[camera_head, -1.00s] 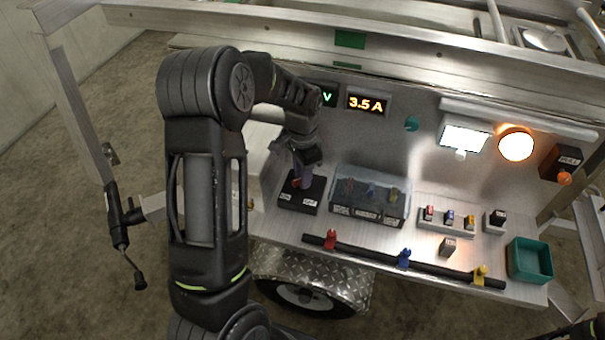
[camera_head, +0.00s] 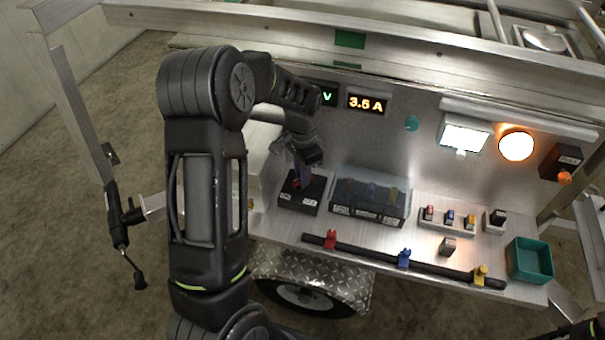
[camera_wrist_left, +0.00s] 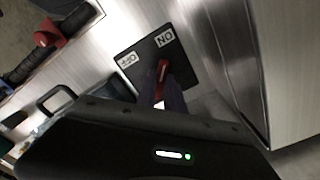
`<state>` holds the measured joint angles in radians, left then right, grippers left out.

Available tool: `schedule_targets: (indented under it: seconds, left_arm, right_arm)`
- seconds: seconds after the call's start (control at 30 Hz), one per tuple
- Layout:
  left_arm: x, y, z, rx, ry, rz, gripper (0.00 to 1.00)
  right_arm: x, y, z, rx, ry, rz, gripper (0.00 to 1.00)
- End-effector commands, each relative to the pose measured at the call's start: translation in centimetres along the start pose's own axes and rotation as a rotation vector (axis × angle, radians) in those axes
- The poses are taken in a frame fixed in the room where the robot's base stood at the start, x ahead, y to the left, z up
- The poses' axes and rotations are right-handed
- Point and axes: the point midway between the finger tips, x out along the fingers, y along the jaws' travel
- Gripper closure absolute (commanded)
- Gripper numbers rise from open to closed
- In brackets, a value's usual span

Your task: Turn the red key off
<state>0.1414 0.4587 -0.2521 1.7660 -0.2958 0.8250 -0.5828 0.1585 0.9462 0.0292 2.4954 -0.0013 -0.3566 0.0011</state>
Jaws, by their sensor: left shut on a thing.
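The red key (camera_wrist_left: 162,70) stands on a black switch box (camera_wrist_left: 146,50) with white ON and OFF labels. In the left wrist view its visible end points roughly toward the ON label. My left gripper (camera_wrist_left: 166,88) is shut on the red key, and its fingers hide part of it. In the head view the same box (camera_head: 287,197) sits at the left end of the metal shelf, with my left gripper (camera_head: 304,180) coming down on it from above. The key is mostly hidden there. My right gripper does not show.
A clear-covered box (camera_head: 369,197) stands just right of the switch box. A black rail (camera_head: 370,254) with red, blue and yellow pieces runs along the shelf front. A teal bin (camera_head: 530,261) is at the right. An upright metal panel rises close behind.

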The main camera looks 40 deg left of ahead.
Motion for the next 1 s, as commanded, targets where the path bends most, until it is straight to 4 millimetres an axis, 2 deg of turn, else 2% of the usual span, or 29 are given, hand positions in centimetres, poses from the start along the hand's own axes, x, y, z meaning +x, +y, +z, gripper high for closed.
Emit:
schedule_targets:
  seconds: [0.37, 1.0]
  left_arm:
    - [0.01, -0.01, -0.03, -0.212, 0.0, -0.001, 1.0]
    - [-0.08, -0.02, -0.02, -0.811, 0.0, -0.001, 1.0]
  right_arm:
    - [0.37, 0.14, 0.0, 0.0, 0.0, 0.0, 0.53]
    - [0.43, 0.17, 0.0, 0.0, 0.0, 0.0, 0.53]
